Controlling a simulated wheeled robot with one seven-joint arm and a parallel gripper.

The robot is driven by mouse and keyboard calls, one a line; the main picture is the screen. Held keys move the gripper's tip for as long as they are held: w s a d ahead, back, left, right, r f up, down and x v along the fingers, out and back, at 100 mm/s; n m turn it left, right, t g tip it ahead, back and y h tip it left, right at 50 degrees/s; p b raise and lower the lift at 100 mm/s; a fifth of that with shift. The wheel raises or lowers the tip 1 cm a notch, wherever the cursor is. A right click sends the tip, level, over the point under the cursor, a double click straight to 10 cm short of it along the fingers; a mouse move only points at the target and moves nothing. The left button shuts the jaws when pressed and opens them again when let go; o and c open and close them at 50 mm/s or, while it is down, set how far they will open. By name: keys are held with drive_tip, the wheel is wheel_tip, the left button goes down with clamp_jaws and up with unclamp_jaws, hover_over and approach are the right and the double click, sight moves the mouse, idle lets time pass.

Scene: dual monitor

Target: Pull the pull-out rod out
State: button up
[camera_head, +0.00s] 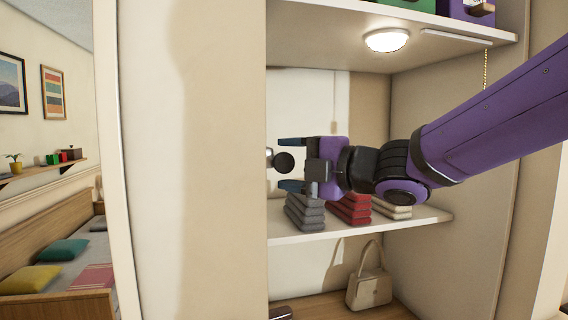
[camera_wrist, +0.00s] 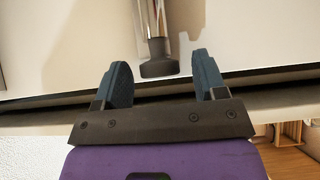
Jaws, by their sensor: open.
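The pull-out rod shows in the head view as a dark round end cap (camera_head: 284,162) with a bit of shiny metal at its left. In the wrist view it is a chrome bar ending in a black cap (camera_wrist: 158,62). My gripper (camera_head: 290,164) reaches in from the right, its two blue fingers one above the other. It is open. The cap lies between the fingertips, with a visible gap on each side in the wrist view (camera_wrist: 161,68). The fingers do not appear to touch it. Most of the bar is hidden in the head view.
A wardrobe shelf (camera_head: 330,229) with grey folded cloths (camera_head: 305,212), red ones (camera_head: 350,208) and cream ones (camera_head: 392,208) lies just below my gripper. A beige handbag (camera_head: 369,288) stands lower down. A round lamp (camera_head: 386,41) is under the upper shelf. A pale panel (camera_head: 215,130) stands at left.

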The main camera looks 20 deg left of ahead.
drive_tip(key=shift+w+a, duration=0.2)
drive_tip(key=shift+a, duration=0.5)
drive_tip(key=shift+c, duration=0.5)
